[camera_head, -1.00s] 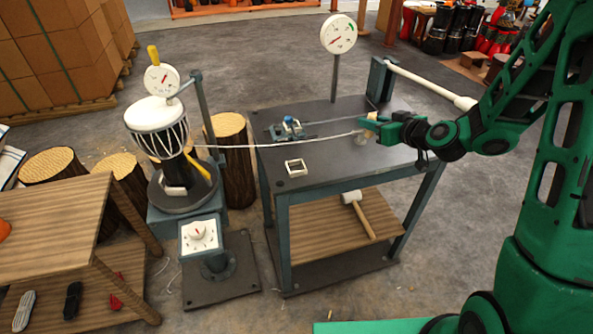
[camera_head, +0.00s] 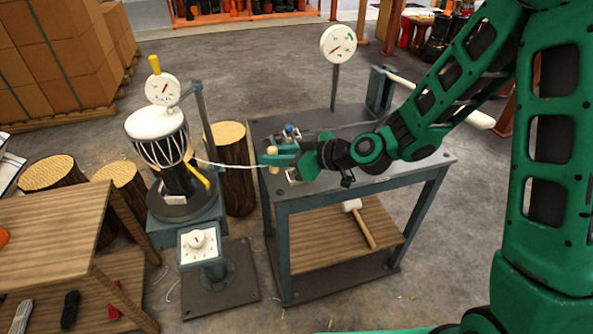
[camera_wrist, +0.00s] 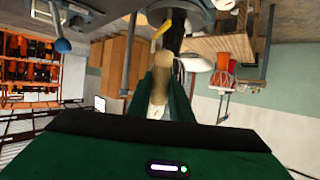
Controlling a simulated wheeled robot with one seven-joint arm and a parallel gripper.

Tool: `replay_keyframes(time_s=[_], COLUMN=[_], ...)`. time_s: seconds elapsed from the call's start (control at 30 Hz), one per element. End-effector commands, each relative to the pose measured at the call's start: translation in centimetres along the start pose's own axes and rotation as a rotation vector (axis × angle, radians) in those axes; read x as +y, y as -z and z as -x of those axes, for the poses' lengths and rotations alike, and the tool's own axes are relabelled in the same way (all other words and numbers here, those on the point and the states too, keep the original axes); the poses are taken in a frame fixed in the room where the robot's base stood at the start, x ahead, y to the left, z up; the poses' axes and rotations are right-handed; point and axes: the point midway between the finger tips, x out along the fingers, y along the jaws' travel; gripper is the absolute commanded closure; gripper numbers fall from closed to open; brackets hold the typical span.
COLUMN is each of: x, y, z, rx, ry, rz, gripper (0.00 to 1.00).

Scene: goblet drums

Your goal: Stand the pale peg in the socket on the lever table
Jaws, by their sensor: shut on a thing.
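My gripper (camera_head: 273,160) is shut on the pale peg (camera_head: 272,151) above the left front part of the lever table (camera_head: 375,182). The peg looks roughly upright in the head view. In the wrist view the peg (camera_wrist: 161,82) shows between the green fingers of my gripper (camera_wrist: 160,108). The white square socket (camera_head: 291,177) is on the table top, mostly hidden behind my gripper and wrist. The peg appears just left of it in the picture; I cannot tell its height above the top.
The drum (camera_head: 158,135) stands left of the table. A blue-knobbed clamp (camera_head: 290,131), a dial on a post (camera_head: 338,44) and a long white-handled lever (camera_head: 455,110) are at the back. A mallet (camera_head: 358,222) lies on the lower shelf.

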Motion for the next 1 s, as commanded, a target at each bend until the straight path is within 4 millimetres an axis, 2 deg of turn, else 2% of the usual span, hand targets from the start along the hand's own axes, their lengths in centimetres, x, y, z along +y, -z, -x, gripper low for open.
replay_keyframes(time_s=[0.03,0.2,0.43,0.63,0.83,1.0], x=[1.2,4.5,7.9,8.6,8.6,8.5], y=[-0.8,-2.9,-5.1,-5.9,-8.2,-9.2], z=[0.0,-0.2,-0.3,-0.5,-1.4,-1.9], rx=[-0.002,-0.001,0.0,0.0,-0.001,0.0], ry=[-0.004,-0.005,-0.003,-0.001,-0.001,-0.001], rz=[-0.007,-0.004,-0.002,-0.002,-0.004,-0.002], gripper=[1.0,1.0,1.0,1.0,1.0,1.0])
